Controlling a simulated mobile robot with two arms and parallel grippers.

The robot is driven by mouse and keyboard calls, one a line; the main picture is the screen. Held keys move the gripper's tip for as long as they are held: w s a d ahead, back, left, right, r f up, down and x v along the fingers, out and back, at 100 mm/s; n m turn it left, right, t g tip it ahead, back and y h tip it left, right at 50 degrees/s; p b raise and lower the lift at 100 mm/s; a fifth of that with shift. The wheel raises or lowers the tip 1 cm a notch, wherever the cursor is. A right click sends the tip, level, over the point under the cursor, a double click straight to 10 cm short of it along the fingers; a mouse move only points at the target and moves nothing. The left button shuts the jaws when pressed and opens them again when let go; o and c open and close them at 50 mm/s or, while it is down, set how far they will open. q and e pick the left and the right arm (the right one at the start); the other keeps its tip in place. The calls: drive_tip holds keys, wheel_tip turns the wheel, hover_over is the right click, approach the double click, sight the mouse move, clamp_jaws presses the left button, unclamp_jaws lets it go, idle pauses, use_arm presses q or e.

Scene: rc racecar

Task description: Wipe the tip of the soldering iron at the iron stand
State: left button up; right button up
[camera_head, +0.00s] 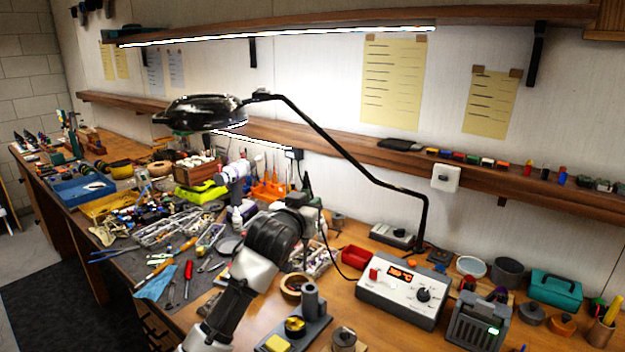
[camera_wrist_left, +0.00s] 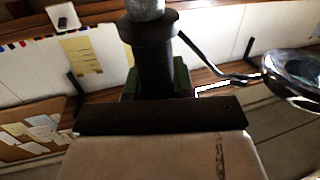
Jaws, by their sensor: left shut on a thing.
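The iron stand (camera_head: 321,321) is at the bottom centre of the head view, with a grey tube holder, a round brass-coloured cleaner (camera_head: 295,326) and a yellow sponge (camera_head: 276,344). My left gripper (camera_head: 304,203) is above and behind the stand, shut on the soldering iron. The iron's thin black cable (camera_head: 338,263) runs from the gripper to the soldering station (camera_head: 402,290). The iron's tip is not discernible in the head view. In the left wrist view, a dark cylinder (camera_wrist_left: 154,65) stands in the centre; I cannot tell what it is. My right gripper is not in view.
A black magnifier lamp (camera_head: 200,112) reaches over the bench on a long bent arm. A tape roll (camera_head: 294,285) and a red tray (camera_head: 356,257) lie near the stand.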

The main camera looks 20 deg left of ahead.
use_arm(q)
drive_tip(key=shift+g, duration=0.7)
drive_tip(key=f+p, duration=0.1)
drive_tip(key=s+a+f+p, duration=0.1)
drive_tip(key=f+p, duration=0.1)
drive_tip(key=s+f+p, duration=0.1)
drive_tip(key=shift+a+f+p, duration=0.15)
drive_tip(key=shift+a+p, duration=0.1)
drive_tip(key=shift+p, duration=0.1)
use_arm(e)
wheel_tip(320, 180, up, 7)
use_arm(q)
drive_tip(key=shift+s+f, duration=0.1)
drive_tip(key=shift+f, duration=0.5)
wheel_tip(320, 180, down, 5)
drive_tip(key=b, duration=0.5)
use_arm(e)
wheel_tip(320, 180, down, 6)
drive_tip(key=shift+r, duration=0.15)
use_arm(q)
drive_tip(key=shift+f, duration=0.45)
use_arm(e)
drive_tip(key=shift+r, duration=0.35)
use_arm(q)
drive_tip(key=shift+f, duration=0.65)
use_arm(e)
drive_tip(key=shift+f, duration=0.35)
